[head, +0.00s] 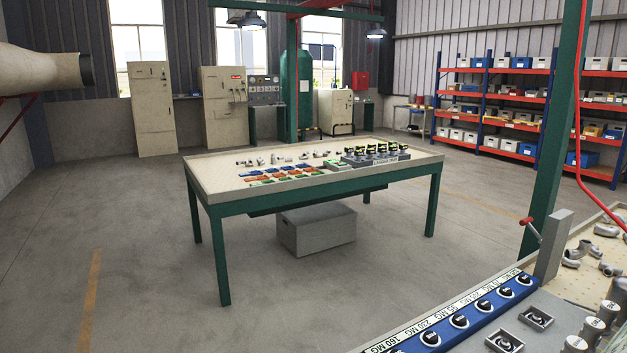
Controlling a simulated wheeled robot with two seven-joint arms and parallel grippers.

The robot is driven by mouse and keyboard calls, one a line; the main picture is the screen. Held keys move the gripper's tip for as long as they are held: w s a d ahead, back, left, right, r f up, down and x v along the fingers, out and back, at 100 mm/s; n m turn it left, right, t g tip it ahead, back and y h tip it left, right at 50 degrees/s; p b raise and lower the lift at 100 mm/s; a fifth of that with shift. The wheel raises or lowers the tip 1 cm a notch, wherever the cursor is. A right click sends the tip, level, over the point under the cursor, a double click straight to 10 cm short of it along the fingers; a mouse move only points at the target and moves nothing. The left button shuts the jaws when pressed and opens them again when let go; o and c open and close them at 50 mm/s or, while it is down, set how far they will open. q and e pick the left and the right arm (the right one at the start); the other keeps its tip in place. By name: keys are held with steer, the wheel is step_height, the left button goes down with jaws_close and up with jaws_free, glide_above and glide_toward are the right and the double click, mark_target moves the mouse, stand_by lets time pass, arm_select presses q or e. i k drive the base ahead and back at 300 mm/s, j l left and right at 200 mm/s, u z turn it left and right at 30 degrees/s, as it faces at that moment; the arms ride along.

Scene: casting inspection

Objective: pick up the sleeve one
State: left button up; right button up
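No part can be singled out as the sleeve at this distance. A row of small grey metal castings (275,159) lies along the back of the cream-topped table (222,166) with green legs. Larger grey pipe-like castings (571,259) lie on the cream surface of a bench at the right edge, partly cut off by the frame. Neither of my grippers shows in the head view.
Coloured trays (283,175) and a rack of dark yellow-marked items (376,153) stand on the far table. A grey box (318,232) sits below it. A blue labelled strip (459,321) edges the near bench. A green post (553,130) rises beside it. Open floor lies left.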

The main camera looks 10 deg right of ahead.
mark_target(359, 154)
steer(key=i+j+u, duration=0.3)
steer(key=i+j, duration=0.15)
steer(key=i+j+u, duration=0.3)
steer(key=i, duration=0.15)
steer(key=i+j+z, duration=0.1)
steer(key=i, duration=0.3)
steer(key=i+j+z, duration=0.1)
steer(key=i, duration=0.35)
steer(key=i+j+z, duration=0.1)
steer(key=i, duration=0.3)
steer(key=i+l+z, duration=0.15)
steer(key=i+z, duration=0.85)
steer(key=z, duration=0.15)
steer(key=i+j+z, duration=0.2)
steer(key=i+z, duration=0.15)
steer(key=i+l+z, duration=0.15)
steer(key=i+z, duration=0.25)
steer(key=i, duration=0.2)
steer(key=i+j+z, duration=0.1)
steer(key=i+z, duration=0.25)
steer(key=i, duration=0.25)
steer(key=i+u, duration=0.35)
steer(key=i, duration=0.2)
steer(key=i+l+u, duration=0.3)
steer(key=i, duration=0.2)
steer(key=i+l+u, duration=0.35)
steer(key=i, duration=0.15)
steer(key=j, duration=0.1)
